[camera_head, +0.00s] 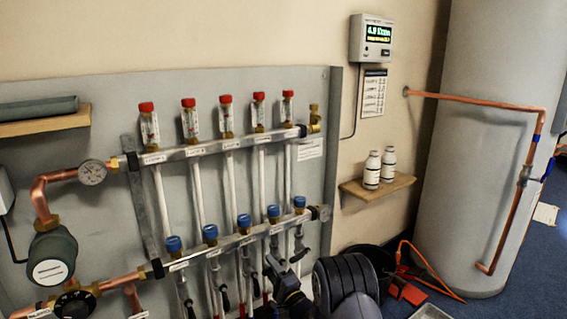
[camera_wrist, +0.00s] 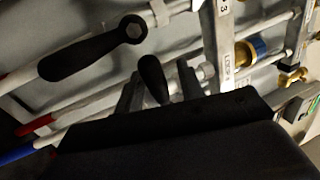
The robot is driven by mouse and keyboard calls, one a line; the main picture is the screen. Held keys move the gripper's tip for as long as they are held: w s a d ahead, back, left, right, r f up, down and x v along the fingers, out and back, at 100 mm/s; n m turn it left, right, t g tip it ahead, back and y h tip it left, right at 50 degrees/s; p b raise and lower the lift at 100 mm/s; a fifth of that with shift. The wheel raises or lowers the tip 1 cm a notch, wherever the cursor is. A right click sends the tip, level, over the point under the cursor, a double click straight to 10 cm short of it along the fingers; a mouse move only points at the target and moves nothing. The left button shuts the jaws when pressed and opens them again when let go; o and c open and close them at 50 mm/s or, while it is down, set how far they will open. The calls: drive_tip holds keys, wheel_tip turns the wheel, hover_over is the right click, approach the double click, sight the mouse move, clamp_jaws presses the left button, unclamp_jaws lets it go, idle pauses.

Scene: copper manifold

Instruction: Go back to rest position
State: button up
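My gripper (camera_head: 281,274) is low at the front of the copper manifold, just below the lower rail (camera_head: 240,242), by the right-hand valves. In the wrist view my gripper (camera_wrist: 160,75) has its two grey fingers apart. A black valve lever (camera_wrist: 152,78) shows between the fingers, with a gap on each side. A second black lever (camera_wrist: 85,57) lies to the left, outside the fingers. The upper rail (camera_head: 215,145) carries several red-capped flow meters, and the lower rail carries several blue caps (camera_head: 244,221). The lower ends of the valves are partly hidden by my arm.
A wooden shelf (camera_head: 385,188) with two white bottles (camera_head: 372,168) is on the wall at right. A large grey tank (camera_head: 470,160) with a copper pipe (camera_head: 480,101) stands beyond it. A black bucket (camera_head: 372,258) and a red tool (camera_head: 408,289) are on the blue floor.

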drive_tip(key=shift+d+f+n+g+y, duration=0.1)
drive_tip(key=shift+f+n+g+y, duration=0.15)
drive_tip(key=shift+n, duration=0.55)
drive_tip(key=shift+d+f+n+g+y, duration=0.15)
drive_tip(key=shift+f+n, duration=0.2)
drive_tip(key=shift+n, duration=0.45)
drive_tip(key=shift+a, duration=0.1)
drive_tip(key=shift+r, duration=0.15)
